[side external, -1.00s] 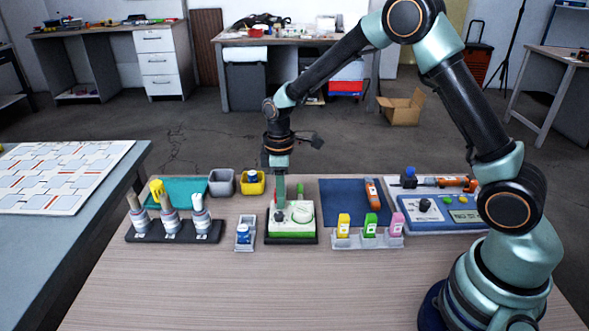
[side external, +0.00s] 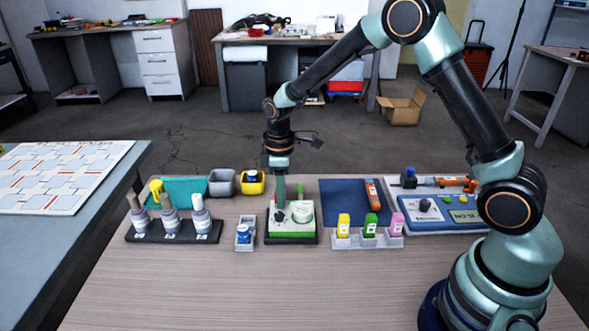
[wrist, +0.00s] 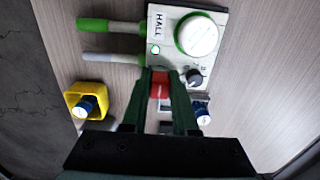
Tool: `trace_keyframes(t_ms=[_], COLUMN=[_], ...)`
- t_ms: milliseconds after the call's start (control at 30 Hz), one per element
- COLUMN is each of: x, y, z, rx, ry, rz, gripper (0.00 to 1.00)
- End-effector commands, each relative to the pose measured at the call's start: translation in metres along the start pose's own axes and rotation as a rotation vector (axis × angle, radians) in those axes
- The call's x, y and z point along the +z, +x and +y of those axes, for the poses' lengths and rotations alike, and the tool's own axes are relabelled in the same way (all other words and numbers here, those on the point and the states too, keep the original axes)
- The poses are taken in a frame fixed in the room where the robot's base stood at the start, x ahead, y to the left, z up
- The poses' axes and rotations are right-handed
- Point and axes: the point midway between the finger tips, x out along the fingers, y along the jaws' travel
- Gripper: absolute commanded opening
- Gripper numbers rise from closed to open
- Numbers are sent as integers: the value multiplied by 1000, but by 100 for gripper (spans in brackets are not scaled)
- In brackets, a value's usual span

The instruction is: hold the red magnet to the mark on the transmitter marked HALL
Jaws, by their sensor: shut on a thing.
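The transmitter (wrist: 215,58) is a white box on a green base, with a large green-rimmed dial, a dark knob and the word HALL. It also shows in the side view (side external: 297,228). The mark (wrist: 154,50) is a small ring on the transmitter's edge beside HALL. My gripper (wrist: 160,76) is shut on the red magnet (wrist: 160,88), between its green fingers. In the wrist view the magnet appears just below the mark, with a small gap between them. In the side view my gripper (side external: 280,204) is low over the transmitter's left part; the magnet is hard to see there.
A yellow bin (side external: 253,186) stands behind, a bottle holder (side external: 175,236) left, and a colored-bottle rack (side external: 366,242) right. The front of the table is clear.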

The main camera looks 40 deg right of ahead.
Motion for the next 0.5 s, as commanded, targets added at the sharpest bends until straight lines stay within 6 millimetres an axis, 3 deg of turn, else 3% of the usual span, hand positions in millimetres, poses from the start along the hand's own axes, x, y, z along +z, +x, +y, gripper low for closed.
trace_keyframes(t_ms=[500], x=[-1], y=[-31], z=[0], rx=[2], ry=[0], rz=[2], gripper=[0])
